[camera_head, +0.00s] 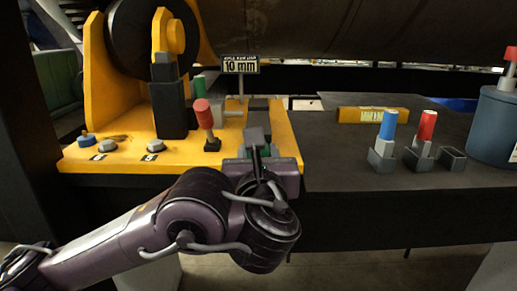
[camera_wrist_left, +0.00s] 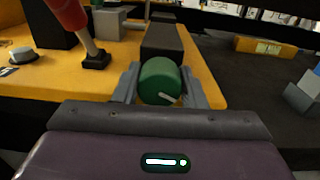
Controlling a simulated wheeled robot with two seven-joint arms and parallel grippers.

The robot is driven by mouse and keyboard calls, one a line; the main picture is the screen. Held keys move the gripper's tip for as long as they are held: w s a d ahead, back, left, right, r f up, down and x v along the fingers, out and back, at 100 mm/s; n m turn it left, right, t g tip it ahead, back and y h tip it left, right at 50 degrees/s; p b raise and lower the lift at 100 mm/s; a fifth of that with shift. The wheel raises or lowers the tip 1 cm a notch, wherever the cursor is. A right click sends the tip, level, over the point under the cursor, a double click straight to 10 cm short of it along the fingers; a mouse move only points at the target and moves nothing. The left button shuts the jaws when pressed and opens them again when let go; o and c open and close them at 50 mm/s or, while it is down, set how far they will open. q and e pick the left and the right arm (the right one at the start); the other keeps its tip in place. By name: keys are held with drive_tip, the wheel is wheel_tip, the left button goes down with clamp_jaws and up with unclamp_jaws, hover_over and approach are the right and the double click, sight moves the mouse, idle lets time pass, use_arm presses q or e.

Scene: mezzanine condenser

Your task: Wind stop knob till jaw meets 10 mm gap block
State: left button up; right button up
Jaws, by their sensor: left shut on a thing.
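The green stop knob (camera_wrist_left: 160,80) sits between the fingers of my left gripper (camera_wrist_left: 161,92) in the left wrist view, and they are shut on it. A pale line marks the knob's face, slanting down to the right. Behind it lies a dark block (camera_wrist_left: 162,42) on the yellow machine base. In the head view my left gripper (camera_head: 257,148) reaches the front right of the yellow base (camera_head: 285,140) and mostly hides the knob. A "10 mm" sign (camera_head: 240,65) stands behind. I cannot clearly make out the gap block or its contact with the jaw. My right gripper is out of view.
A red-handled lever (camera_head: 204,113) rises just left of my gripper. Small knobs (camera_head: 106,145) line the base's left front. On the dark bench (camera_head: 335,160) stand blue (camera_head: 388,124) and red (camera_head: 427,125) handles in holders, a yellow box (camera_head: 365,115) and a grey-blue canister (camera_head: 494,125).

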use_arm(q)
drive_tip(key=m+p, duration=0.1)
drive_tip(key=m, duration=0.3)
drive_tip(key=shift+r+m+p, duration=0.1)
drive_tip(key=shift+m+p, duration=0.2)
drive_tip(key=shift+p, duration=0.1)
drive_tip(key=shift+m+p, duration=0.55)
drive_tip(key=shift+m, duration=0.85)
drive_tip(key=o, duration=1)
drive_tip(key=shift+f, duration=0.2)
drive_tip(key=shift+f, duration=0.2)
